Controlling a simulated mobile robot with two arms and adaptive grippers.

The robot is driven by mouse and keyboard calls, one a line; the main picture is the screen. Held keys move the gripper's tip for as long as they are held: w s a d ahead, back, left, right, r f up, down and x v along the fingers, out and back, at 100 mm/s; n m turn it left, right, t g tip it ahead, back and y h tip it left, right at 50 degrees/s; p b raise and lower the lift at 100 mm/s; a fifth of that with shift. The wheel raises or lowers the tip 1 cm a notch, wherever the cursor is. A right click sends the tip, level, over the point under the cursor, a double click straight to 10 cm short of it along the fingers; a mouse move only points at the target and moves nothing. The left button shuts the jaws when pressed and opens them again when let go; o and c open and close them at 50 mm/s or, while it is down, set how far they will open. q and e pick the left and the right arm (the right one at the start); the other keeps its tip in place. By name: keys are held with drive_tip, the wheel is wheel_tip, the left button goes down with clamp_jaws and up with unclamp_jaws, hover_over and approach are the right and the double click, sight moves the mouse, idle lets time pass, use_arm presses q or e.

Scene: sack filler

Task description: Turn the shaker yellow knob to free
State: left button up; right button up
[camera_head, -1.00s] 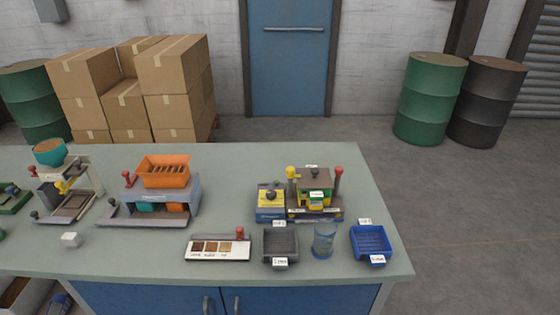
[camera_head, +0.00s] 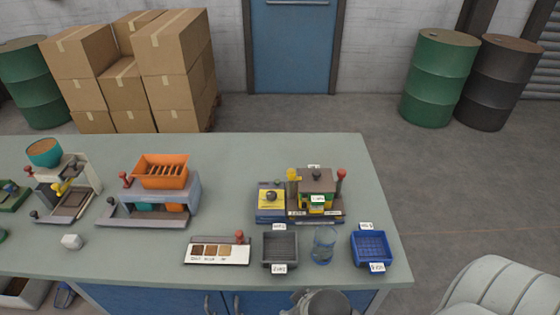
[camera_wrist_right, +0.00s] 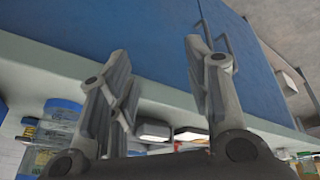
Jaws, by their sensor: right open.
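A bench machine (camera_head: 316,205) with a brown top stands at the right of the bench in the head view. An upright yellow knob (camera_head: 292,175) is at its left and a red knob (camera_head: 341,174) at its right. I cannot tell the yellow knob's setting. My right gripper shows in the wrist view (camera_wrist_right: 158,62), open and empty, with its fingers apart near the blue cabinet front (camera_wrist_right: 150,35). It is away from the knob. Part of my right arm shows at the bottom of the head view. My left gripper is not in view.
A yellow-topped box (camera_head: 270,201) adjoins the machine's left side. A grey tray (camera_head: 280,249), clear cup (camera_head: 323,246) and blue tray (camera_head: 371,248) stand in front. An orange-hopper machine (camera_head: 161,171) is farther left. The bench behind the machines is clear.

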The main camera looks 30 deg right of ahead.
drive_tip(key=w+d+r+n+t, duration=0.1)
drive_tip(key=w+r+n+t, duration=0.85)
drive_tip(key=w+r, duration=1.25)
drive_tip(key=w+a+r+n+t+y, duration=0.2)
drive_tip(key=a+r+n+t+y, duration=0.1)
drive_tip(key=r+n+y, duration=0.15)
drive_tip(key=w+a+r+n+t+y, duration=0.2)
drive_tip(key=a+r+n+y, duration=0.15)
drive_tip(key=r, duration=0.25)
drive_tip(key=n+g+h, duration=0.6)
drive_tip(key=n+g, duration=0.9)
drive_tip(key=n, duration=0.4)
approach(292, 171)
drive_tip(key=shift+h, duration=0.3)
drive_tip(key=p+x, duration=0.1)
drive_tip(key=x, duration=0.1)
drive_tip(key=p+x, duration=0.2)
drive_tip(key=x, duration=0.1)
drive_tip(key=p+x, duration=0.1)
drive_tip(key=x, duration=0.2)
drive_tip(key=shift+a+p, duration=0.3)
drive_tip(key=shift+w+f, duration=0.1)
drive_tip(key=shift+f, duration=0.35)
